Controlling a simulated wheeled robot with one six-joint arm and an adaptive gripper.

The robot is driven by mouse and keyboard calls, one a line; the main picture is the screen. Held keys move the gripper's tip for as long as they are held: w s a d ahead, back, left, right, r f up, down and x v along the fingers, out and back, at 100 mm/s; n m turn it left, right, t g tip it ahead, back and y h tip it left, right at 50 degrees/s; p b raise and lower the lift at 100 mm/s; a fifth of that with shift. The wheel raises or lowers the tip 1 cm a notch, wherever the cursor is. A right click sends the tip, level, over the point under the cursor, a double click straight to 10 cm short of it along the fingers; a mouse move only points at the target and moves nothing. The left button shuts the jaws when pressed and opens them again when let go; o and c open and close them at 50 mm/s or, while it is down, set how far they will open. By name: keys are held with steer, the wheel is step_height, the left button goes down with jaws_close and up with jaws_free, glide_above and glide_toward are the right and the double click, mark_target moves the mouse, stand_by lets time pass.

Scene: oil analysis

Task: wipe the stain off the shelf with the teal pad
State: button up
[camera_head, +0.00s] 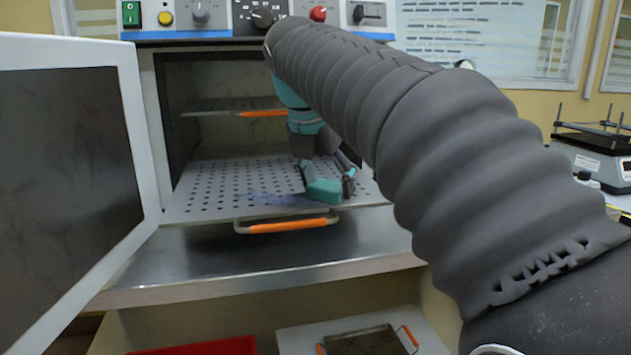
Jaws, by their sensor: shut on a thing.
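The perforated metal shelf (205,195) is pulled partly out of an open oven. A bluish stain (262,200) lies on it near the front, left of my gripper. My gripper (330,182) is over the right front part of the shelf, shut on the teal pad (323,192). The pad is low at the shelf surface; I cannot tell for sure whether it touches. My arm hides the right side of the oven and part of the gripper.
The oven door (75,170) stands open at the left. An upper rack (222,105) with an orange handle is inside. The shelf's front handle (287,225) sticks out over the steel bench (200,265). Below are a red tray (200,347) and another tray (365,342) with orange handles.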

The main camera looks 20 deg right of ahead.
mark_target(294, 193)
steer(key=shift+d+f, duration=0.1)
steer(key=shift+d, duration=0.1)
steer(key=shift+w, duration=0.75)
steer(key=shift+a+r, duration=0.2)
steer(key=shift+a, duration=1.5)
steer(key=shift+w+a+f, duration=0.1)
steer(key=shift+w+a, duration=0.05)
steer(key=shift+a, duration=3.2)
steer(key=shift+w+a+f, duration=0.1)
steer(key=shift+a, duration=3.2)
steer(key=shift+w, duration=0.8)
steer(key=shift+s+d+r, duration=0.1)
steer(key=shift+d, duration=0.95)
steer(key=shift+d+r, duration=0.1)
steer(key=shift+d, duration=0.95)
steer(key=shift+s+d+f, duration=0.1)
steer(key=shift+d+f, duration=0.05)
steer(key=shift+d, duration=1.45)
steer(key=shift+s+d+f, duration=0.1)
steer(key=shift+d+f, duration=0.05)
steer(key=shift+d, duration=1.4)
steer(key=shift+d+r, duration=0.15)
steer(key=shift+d, duration=1.45)
steer(key=shift+d+r, duration=0.1)
steer(key=shift+d, duration=1.5)
